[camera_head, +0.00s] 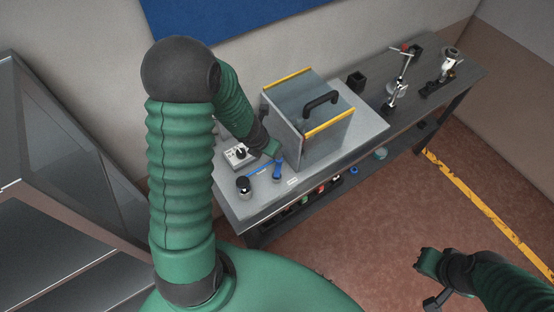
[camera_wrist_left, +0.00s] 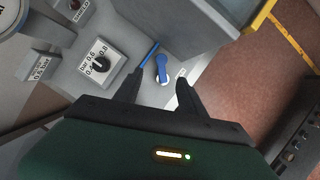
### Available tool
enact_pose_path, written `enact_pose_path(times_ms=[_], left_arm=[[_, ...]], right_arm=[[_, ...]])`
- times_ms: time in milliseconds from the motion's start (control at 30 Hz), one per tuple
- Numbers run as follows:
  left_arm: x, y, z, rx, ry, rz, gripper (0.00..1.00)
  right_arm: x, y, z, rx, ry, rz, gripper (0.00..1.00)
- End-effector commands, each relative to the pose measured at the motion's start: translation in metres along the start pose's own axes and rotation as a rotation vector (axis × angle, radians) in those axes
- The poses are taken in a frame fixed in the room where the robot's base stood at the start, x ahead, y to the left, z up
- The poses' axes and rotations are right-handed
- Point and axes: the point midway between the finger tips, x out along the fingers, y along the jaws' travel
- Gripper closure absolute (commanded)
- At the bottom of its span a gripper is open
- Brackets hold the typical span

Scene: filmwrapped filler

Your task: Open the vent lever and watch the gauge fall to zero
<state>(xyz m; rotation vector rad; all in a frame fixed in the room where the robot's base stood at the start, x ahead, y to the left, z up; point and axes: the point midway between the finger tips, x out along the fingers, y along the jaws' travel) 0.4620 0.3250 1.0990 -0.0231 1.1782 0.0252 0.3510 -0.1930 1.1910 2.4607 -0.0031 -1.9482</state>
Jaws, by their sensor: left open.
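The blue vent lever (camera_head: 278,170) stands on the grey bench plate beside the glass-sided box. In the left wrist view the lever (camera_wrist_left: 162,68) lies just beyond my fingertips, in line with the gap between them. My left gripper (camera_wrist_left: 160,82) is open with nothing between its fingers. In the head view its end (camera_head: 272,150) is close to the lever; contact cannot be told. A round gauge (camera_wrist_left: 20,14) is cut off at the wrist view's upper left, and its needle is not readable. My right gripper (camera_head: 428,272) hangs over the floor, its jaw state unclear.
A dial box (camera_wrist_left: 100,64) with a black knob and a small labelled block (camera_wrist_left: 40,66) sit left of the lever. The box (camera_head: 325,115) with yellow edges and a black handle stands close by. Metal stands (camera_head: 398,78) occupy the bench's far end.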

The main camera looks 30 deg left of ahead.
Motion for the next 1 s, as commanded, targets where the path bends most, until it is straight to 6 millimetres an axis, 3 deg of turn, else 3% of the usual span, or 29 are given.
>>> enact_pose_path(times_ms=[33, 133, 400, 567, 833, 1000], left_arm=[[0.024, -0.001, -0.004, 0.003, 0.002, -0.001, 0.52], [0.05, -0.001, -0.004, 0.005, 0.002, -0.001, 0.52], [0.105, 0.0, -0.001, 0.005, 0.0, -0.002, 0.52], [0.119, 0.0, -0.001, 0.006, -0.001, -0.002, 0.52], [0.12, 0.0, 0.0, 0.006, -0.002, -0.001, 0.52], [0.121, 0.0, 0.0, 0.006, -0.002, -0.001, 0.74]], right_arm=[[0.018, 0.0, 0.004, 0.0, 0.0, 0.0, 1.0], [0.031, 0.0, 0.007, 0.0, 0.0, 0.0, 1.0], [0.047, 0.0, 0.011, 0.0, 0.0, 0.0, 1.0], [0.048, 0.0, 0.011, 0.0, 0.001, 0.0, 1.0], [0.048, 0.0, 0.011, 0.0, 0.001, 0.0, 1.0], [0.048, 0.0, 0.011, 0.0, 0.001, 0.0, 1.0]])
